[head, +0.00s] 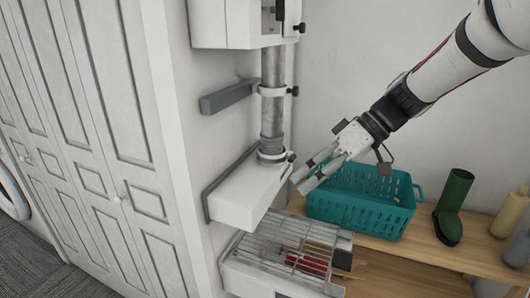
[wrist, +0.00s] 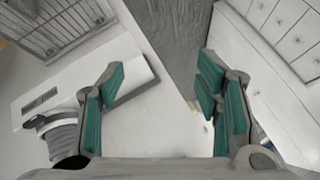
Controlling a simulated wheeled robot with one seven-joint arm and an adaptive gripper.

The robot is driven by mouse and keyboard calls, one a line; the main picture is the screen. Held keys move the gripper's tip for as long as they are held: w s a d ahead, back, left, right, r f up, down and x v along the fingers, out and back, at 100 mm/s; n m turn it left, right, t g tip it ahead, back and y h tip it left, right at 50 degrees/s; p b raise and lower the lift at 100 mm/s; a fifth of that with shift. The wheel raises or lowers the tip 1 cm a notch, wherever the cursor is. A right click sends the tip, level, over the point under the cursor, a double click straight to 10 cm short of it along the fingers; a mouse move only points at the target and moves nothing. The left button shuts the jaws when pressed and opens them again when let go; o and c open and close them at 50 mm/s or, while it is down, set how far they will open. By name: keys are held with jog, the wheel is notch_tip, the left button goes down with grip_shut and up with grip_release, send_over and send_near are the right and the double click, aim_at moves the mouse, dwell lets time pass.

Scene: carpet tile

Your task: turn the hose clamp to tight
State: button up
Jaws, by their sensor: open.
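A grey ribbed hose (head: 272,122) stands upright against the wall in the head view. A light clamp band (head: 270,155) with a dark knob (head: 291,157) on its right goes around the hose's lower end, just above a white box (head: 246,196). My gripper (head: 304,180) is open and empty, just right of and slightly below that knob, apart from it as far as I can tell. In the wrist view, the teal-padded fingers (wrist: 160,65) are spread wide with nothing between them. The ribbed hose (wrist: 62,138) shows at lower left there, partly hidden by the left finger.
A second band with a knob (head: 293,90) sits higher on the hose, by a grey wall bracket (head: 228,96). A teal basket (head: 360,212), a green boot (head: 453,205) and bottles stand on the wooden bench. A wire rack (head: 290,252) lies below. White cabinet doors (head: 90,130) fill the left.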

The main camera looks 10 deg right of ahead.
jog(key=w+d+f+n+t+y+b, duration=0.1)
jog(key=w+d+f+y, duration=0.15)
jog(key=w, duration=0.35)
jog(key=w+d+f+n+t+y+b, duration=0.1)
jog(key=w+d+f+n+t+y, duration=0.2)
jog(key=w, duration=0.4)
jog(key=t+y+b, duration=0.2)
jog(key=t, duration=0.2)
send_near(295, 159)
jog(key=shift+h, duration=0.25)
jog(key=x, duration=0.8)
jog(key=shift+w+a+r+p, duration=0.2)
jog(key=shift+p, duration=0.1)
jog(key=c, duration=1.2)
